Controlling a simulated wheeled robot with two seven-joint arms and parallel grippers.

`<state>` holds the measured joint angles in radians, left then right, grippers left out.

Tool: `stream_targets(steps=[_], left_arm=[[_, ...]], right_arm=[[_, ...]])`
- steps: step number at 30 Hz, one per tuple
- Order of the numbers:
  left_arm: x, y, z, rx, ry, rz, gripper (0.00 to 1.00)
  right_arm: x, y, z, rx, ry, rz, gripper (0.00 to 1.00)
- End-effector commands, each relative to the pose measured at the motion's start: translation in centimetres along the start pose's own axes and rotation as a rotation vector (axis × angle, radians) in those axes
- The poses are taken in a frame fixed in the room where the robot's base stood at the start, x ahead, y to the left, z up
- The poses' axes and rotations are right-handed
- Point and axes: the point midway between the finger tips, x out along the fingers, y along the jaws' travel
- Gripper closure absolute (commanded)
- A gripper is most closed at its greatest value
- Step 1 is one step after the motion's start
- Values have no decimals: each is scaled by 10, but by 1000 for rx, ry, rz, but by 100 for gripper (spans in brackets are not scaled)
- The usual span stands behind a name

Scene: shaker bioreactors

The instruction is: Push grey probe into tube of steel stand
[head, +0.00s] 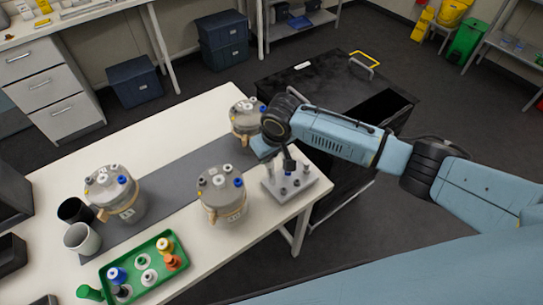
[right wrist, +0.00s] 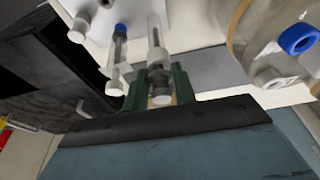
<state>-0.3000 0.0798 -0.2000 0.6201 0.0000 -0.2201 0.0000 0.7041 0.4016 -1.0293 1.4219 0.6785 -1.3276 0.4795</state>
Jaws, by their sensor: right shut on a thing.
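The steel stand (head: 271,186) is a light plate at the right end of the white table, with several short tubes or probes on it. It also shows in the right wrist view (right wrist: 185,18). My right gripper (head: 287,155) is above the stand, pointing down. In the right wrist view its green fingers (right wrist: 160,86) are shut on the grey probe (right wrist: 161,98), gripping near its grey cap. The probe's shaft runs toward the stand plate; I cannot tell how deep it sits in a tube. My left gripper is not in view.
Steel bioreactor vessels stand close by: one left of the stand (head: 222,200), one behind (head: 242,122), one farther left (head: 115,199). A green tray (head: 176,269) with coloured probes lies at the front. A black cart (head: 310,75) stands beyond the table.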

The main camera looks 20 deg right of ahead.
Motion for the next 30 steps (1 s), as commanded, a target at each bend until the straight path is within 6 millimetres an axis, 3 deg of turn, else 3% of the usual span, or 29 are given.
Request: stream_targets(steps=[1, 6, 7, 12, 19, 30], left_arm=[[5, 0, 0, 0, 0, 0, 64], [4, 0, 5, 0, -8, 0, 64], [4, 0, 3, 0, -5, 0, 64], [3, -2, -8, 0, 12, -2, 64], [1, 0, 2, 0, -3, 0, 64], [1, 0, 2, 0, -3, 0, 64]], right_arm=[[41, -6, 49, -7, -106, 1, 97], [40, -5, 48, -7, -104, 3, 98], [40, -4, 48, -6, -103, 4, 72], [37, -3, 47, -5, -100, 6, 50], [35, -2, 44, -5, -96, 9, 49], [32, -2, 42, -6, -93, 10, 49]])
